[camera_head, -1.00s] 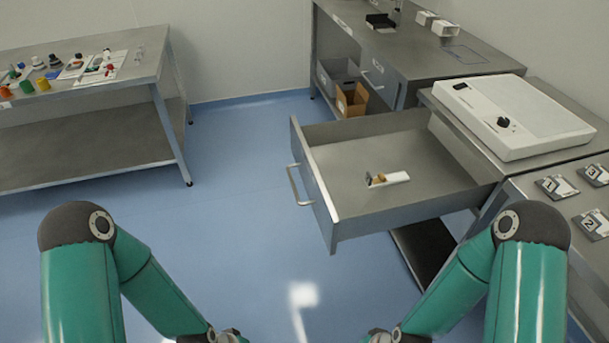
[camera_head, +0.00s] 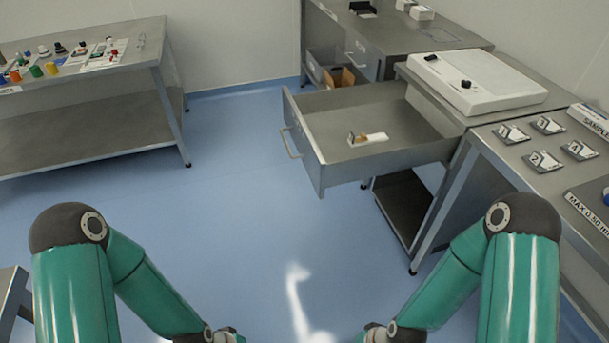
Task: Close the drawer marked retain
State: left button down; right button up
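An open steel drawer (camera_head: 430,147) juts out to the left from under the right-hand bench, well extended. Its front panel (camera_head: 305,150) faces left and carries a bar handle (camera_head: 289,143). I cannot read a label on it. A small white item with a brown and dark end (camera_head: 372,138) lies inside the drawer. Only my arms show at the bottom of the view, both short of the drawer and touching nothing visible. Both grippers are below the frame edge.
A white device (camera_head: 477,82) sits on the bench above the drawer, with several numbered plates (camera_head: 543,161) nearer. A table with small parts (camera_head: 120,62) is at left. Blue floor (camera_head: 240,190) between is clear.

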aim_at(318, 124)
jog(key=u, duration=0.3)
jog(key=i, duration=1.15)
jog(key=z, duration=0.45)
